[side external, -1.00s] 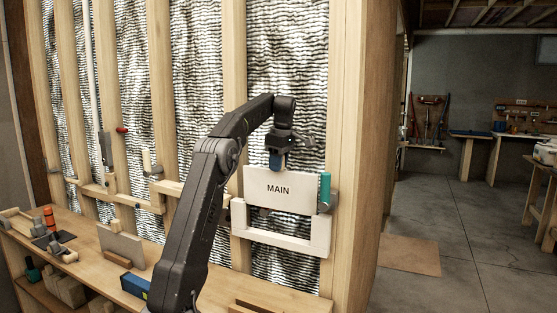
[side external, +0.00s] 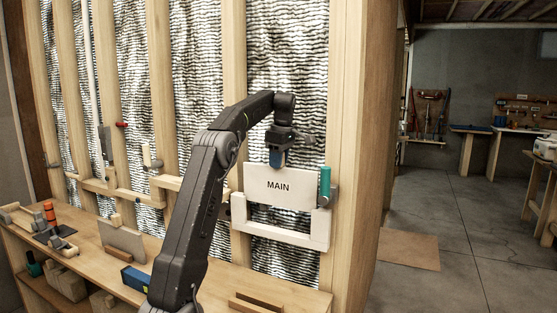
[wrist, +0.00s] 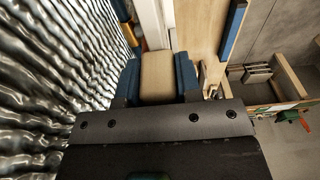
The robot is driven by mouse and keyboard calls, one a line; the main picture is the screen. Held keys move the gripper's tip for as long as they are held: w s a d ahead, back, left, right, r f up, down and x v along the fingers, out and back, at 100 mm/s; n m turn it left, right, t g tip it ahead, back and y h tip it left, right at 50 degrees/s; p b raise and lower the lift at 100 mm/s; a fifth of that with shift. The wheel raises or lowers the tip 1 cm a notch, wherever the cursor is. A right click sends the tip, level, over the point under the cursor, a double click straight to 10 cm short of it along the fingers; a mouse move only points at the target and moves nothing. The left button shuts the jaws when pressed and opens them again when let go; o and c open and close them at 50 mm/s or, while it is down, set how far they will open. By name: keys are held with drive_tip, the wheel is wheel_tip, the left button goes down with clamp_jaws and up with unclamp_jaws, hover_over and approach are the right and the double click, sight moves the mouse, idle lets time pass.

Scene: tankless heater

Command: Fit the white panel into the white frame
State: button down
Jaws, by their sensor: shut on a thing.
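The white panel (side external: 280,196), marked MAIN, is upright in front of the silver-backed wall. The white U-shaped frame (side external: 280,236) is fixed across the studs. The panel's lower part is between the frame's two side uprights, with a narrow gap showing above the bottom bar. Whether its edges sit in any grooves is too small to tell. My gripper (side external: 277,160) is above the panel, pointing down. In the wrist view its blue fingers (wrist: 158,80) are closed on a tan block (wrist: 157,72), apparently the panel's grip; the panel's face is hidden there.
A teal-handled clamp (side external: 325,183) stands at the frame's right upright, close beside the panel. The bench (side external: 215,283) below holds a blue box (side external: 135,278), a grey upright plate (side external: 122,240) and wooden pieces.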

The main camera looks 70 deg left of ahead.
sight(278, 184)
drive_tip(key=shift+f, duration=3.95)
idle(1.9)
drive_tip(key=c, duration=0.7)
unclamp_jaws()
drive_tip(key=shift+f, duration=0.1)
drive_tip(key=r, duration=0.9)
drive_tip(key=w+d+r, duration=0.1)
drive_tip(key=r, duration=0.3)
drive_tip(key=shift+w+d+r, duration=0.1)
drive_tip(key=shift+r, duration=0.25)
